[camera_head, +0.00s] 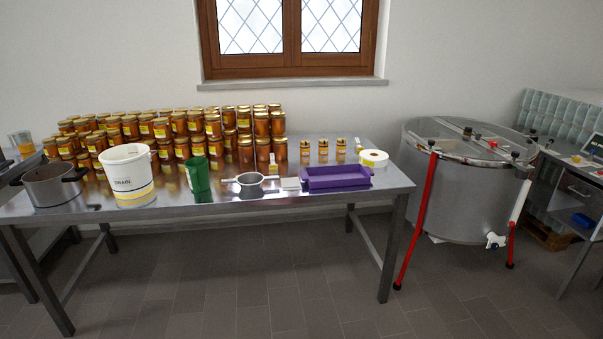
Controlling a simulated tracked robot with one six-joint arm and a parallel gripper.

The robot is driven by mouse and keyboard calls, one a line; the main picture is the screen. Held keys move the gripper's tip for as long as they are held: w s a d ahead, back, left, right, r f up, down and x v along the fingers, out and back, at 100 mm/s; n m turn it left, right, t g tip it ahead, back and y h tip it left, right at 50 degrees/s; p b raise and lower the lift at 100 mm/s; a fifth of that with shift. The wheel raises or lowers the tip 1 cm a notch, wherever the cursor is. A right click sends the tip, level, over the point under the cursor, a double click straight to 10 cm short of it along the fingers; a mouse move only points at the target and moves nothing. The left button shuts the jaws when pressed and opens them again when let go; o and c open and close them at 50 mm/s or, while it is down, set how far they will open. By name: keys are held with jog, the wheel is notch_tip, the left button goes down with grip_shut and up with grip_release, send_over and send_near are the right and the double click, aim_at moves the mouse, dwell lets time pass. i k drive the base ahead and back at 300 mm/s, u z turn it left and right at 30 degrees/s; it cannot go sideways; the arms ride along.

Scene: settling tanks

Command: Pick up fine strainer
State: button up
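A small metal strainer (250,183) with a round bowl and a handle pointing left sits on the steel table (225,212), near its front edge. It lies between a green cup (198,176) on its left and a small pale square item (290,184) on its right. I cannot make out its mesh at this size. My gripper is not in view.
A white bucket (127,178) and a pot (52,186) stand at the table's left. A purple tray (336,177) and a label roll (374,159) are at the right. Several honey jars (245,149) fill the back. A large steel tank (460,185) stands right; the floor in front is clear.

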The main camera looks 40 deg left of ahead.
aim_at(247, 182)
jog(key=u, duration=0.25)
jog(key=i, duration=0.95)
jog(key=u, duration=0.65)
jog(key=i, duration=0.7)
jog(key=u, duration=0.75)
jog(key=i, duration=0.6)
jog(key=u, duration=0.9)
jog(key=i, duration=0.7)
jog(key=u, duration=0.45)
jog(key=i, duration=0.65)
jog(key=u, duration=0.25)
